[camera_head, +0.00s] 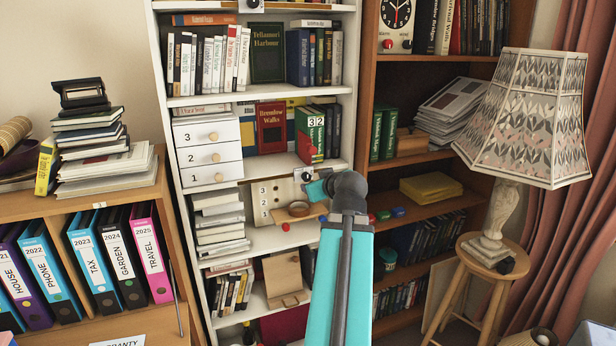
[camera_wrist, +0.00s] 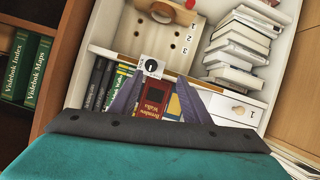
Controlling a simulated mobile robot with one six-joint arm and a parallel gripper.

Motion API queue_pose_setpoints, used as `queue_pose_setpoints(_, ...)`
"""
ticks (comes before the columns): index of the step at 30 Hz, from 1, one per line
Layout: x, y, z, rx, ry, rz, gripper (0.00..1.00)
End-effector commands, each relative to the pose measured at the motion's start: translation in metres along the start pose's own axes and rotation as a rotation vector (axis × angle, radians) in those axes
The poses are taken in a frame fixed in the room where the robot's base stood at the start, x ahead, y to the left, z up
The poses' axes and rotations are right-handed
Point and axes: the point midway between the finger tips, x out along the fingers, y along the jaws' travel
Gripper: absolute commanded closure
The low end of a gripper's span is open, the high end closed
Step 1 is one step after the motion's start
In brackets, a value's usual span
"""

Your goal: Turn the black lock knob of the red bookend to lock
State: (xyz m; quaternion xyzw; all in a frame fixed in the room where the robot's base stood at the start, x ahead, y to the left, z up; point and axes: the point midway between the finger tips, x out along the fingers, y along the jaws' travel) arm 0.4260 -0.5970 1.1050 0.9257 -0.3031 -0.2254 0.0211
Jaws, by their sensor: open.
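A black round knob on a small white plate (camera_wrist: 151,66) shows in the wrist view at the edge of a white shelf. The plate also shows in the head view (camera_head: 306,174), just above my wrist. My gripper (camera_wrist: 160,76) is open and empty, its two grey fingers reaching towards the plate, one on each side of the knob in the picture. I cannot tell whether they touch it. The knob's setting is too small to read. I cannot make out a bookend for certain; a red book (camera_head: 271,127) stands above the plate, and a dark red shape (camera_head: 285,325) is low down.
A white drawer unit (camera_head: 208,152) and books crowd the shelf above. Another black knob on a white plate (camera_head: 249,335) is lower. A lamp (camera_head: 525,120) stands right.

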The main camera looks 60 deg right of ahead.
Motion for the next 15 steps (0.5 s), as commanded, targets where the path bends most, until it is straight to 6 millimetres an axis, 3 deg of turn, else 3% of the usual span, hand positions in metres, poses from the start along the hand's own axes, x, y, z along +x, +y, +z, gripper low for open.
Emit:
queue_pose_setpoints(4, -0.013, 0.016, -0.011, -0.008, 0.025, 0.027, 0.57)
queue_pose_setpoints(15, -0.016, 0.026, -0.010, -0.006, 0.025, 0.039, 0.57)
